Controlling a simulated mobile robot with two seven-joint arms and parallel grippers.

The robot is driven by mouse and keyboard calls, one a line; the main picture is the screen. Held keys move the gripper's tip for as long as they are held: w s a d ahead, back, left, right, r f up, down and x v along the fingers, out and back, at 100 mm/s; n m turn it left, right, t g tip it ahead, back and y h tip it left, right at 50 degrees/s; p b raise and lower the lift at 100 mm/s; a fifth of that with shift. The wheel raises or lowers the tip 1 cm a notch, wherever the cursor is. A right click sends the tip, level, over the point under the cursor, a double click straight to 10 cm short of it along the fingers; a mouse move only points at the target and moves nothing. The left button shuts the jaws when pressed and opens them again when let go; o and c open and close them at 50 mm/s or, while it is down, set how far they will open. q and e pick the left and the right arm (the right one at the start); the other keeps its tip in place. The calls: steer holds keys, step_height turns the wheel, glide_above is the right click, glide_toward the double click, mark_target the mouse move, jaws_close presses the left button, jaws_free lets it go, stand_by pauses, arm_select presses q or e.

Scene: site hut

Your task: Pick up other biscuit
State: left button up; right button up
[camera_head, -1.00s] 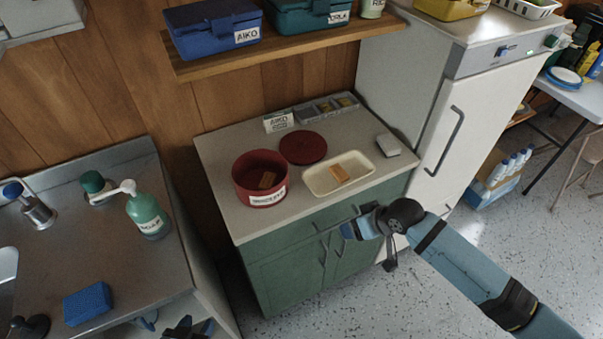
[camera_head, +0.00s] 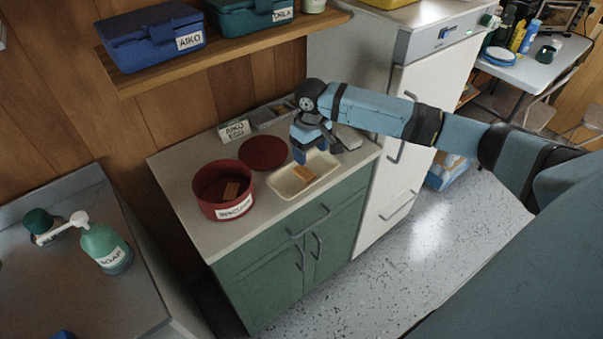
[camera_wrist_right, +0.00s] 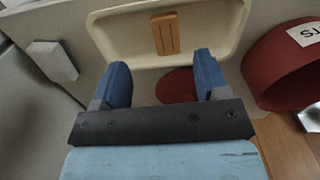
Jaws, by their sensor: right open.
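An orange-brown biscuit (camera_head: 304,175) lies in the cream tray (camera_head: 284,184) on the counter. In the right wrist view the biscuit (camera_wrist_right: 165,34) lies on the tray floor, ahead of and roughly between the fingers. My right gripper (camera_head: 312,154) is open and empty, pointing down above the tray's back part; its blue fingers (camera_wrist_right: 160,68) are apart from the biscuit. Another biscuit (camera_head: 231,190) lies inside the red labelled tin (camera_head: 206,206), left of the tray. The tin's wall (camera_wrist_right: 283,70) shows at right in the wrist view. My left gripper is out of view.
A round red lid (camera_head: 263,152) lies flat behind the tin and tray. A name card (camera_head: 234,130) and a grey divided tray (camera_head: 268,117) stand at the back. A pale block (camera_head: 346,138) lies right of the gripper, before the white fridge (camera_head: 350,60). A shelf (camera_head: 230,48) hangs above.

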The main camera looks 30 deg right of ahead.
mark_target(307, 174)
steer(key=f, duration=0.8)
steer(key=shift+w+a+f, duration=0.15)
steer(key=shift+a, duration=0.2)
steer(key=c, duration=1)
